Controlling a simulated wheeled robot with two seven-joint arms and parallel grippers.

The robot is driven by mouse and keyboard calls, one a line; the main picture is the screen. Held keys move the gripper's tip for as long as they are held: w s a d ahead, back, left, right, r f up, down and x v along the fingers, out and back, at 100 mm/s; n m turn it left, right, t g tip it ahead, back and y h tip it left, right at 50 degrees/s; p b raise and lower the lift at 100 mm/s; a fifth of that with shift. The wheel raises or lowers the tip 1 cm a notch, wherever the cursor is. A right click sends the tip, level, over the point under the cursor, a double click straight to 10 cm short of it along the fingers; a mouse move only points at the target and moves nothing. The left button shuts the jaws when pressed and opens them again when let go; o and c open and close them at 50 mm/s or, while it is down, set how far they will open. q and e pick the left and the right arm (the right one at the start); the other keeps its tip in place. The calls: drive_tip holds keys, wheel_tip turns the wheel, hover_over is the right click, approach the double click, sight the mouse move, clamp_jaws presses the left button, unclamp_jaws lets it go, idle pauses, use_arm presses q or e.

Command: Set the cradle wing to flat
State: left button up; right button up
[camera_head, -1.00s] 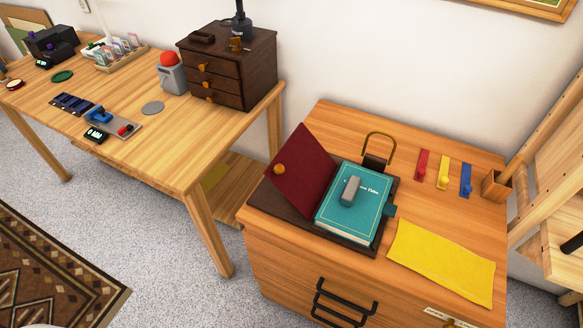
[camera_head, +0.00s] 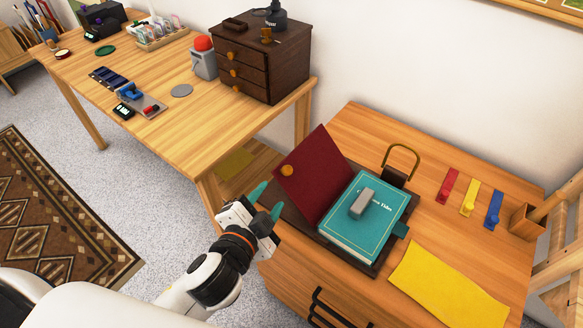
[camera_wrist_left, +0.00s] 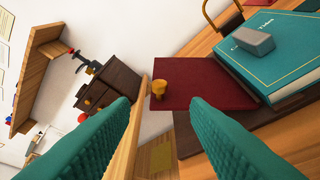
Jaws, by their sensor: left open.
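The cradle's dark red wing (camera_head: 313,172) is tilted up steeply at the left of the teal book (camera_head: 375,226). A round orange-brass knob (camera_head: 287,170) sits on the wing's outer face edge. In the left wrist view the wing (camera_wrist_left: 215,83) and its knob (camera_wrist_left: 158,89) show ahead, between and beyond the fingers. The book lies on the dark cradle base (camera_head: 301,222) with a grey block (camera_head: 362,202) on its cover. My left gripper (camera_head: 267,199) is open and empty, just left of and below the wing, apart from it. My right gripper is not in view.
A yellow cloth (camera_head: 446,287) and red, yellow and blue tabs (camera_head: 468,198) lie on the cabinet top. A brass loop (camera_head: 401,159) stands behind the book. The long table (camera_head: 210,120) with a dark drawer box (camera_head: 263,58) is at the left.

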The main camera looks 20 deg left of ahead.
sight(285, 173)
use_arm(q)
drive_tip(key=x, duration=1.1)
drive_tip(key=shift+w+f+p, duration=0.15)
drive_tip(key=shift+w+p, duration=0.2)
clamp_jaws()
